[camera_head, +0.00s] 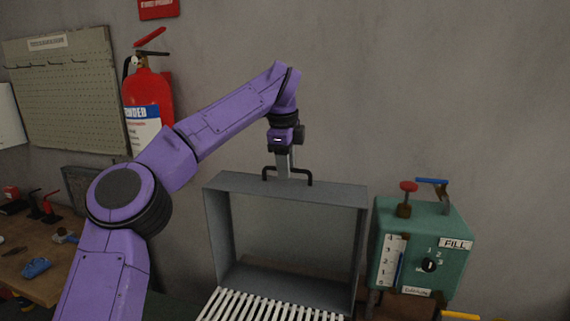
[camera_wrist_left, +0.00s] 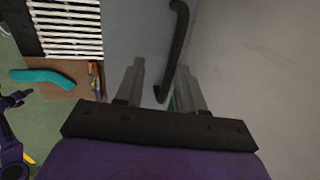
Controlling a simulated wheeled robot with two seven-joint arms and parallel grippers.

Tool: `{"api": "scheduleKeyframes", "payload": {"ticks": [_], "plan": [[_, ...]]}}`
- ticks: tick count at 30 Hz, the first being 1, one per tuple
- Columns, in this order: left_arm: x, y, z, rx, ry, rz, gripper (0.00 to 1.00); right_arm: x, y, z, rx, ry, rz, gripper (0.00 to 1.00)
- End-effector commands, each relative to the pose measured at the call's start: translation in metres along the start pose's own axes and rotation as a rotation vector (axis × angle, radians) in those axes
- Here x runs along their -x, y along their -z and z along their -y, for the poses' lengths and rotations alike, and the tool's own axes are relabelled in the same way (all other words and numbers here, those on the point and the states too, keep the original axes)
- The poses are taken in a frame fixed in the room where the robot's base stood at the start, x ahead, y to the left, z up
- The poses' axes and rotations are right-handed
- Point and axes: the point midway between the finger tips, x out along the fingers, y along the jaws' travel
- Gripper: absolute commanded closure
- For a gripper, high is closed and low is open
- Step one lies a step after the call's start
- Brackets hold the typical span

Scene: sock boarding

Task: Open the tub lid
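A grey, box-shaped metal frame (camera_head: 218,240), which may be the tub's lid, stands upright against the wall with its open side facing me. A dark bar handle (camera_head: 309,177) sits on its top edge. My left gripper (camera_head: 288,176) points down at this handle from above. In the left wrist view the handle (camera_wrist_left: 178,45) runs between the two fingers of the left gripper (camera_wrist_left: 160,88). The fingers are apart, with a gap beside the handle. My right gripper is in neither view.
White slats (camera_head: 265,305) lie below the frame. A green tank (camera_head: 425,225) marked FILL, with red and blue valve handles, stands close on the right. A fire extinguisher (camera_head: 150,90) hangs on the wall. A wooden bench (camera_head: 35,285) with tools is at the left.

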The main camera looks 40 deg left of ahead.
Motion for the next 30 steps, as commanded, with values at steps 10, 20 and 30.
{"api": "scheduleKeyframes", "payload": {"ticks": [10, 20, 30], "plan": [[0.042, 0.001, 0.002, 0.002, 0.005, 0.001, 0.62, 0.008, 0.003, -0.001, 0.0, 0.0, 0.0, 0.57], [0.102, 0.002, 0.002, -0.002, 0.0, 0.002, 0.62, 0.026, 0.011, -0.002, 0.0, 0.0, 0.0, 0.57], [0.104, 0.002, 0.002, -0.002, -0.001, 0.0, 0.62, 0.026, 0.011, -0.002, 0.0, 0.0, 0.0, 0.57]]}}
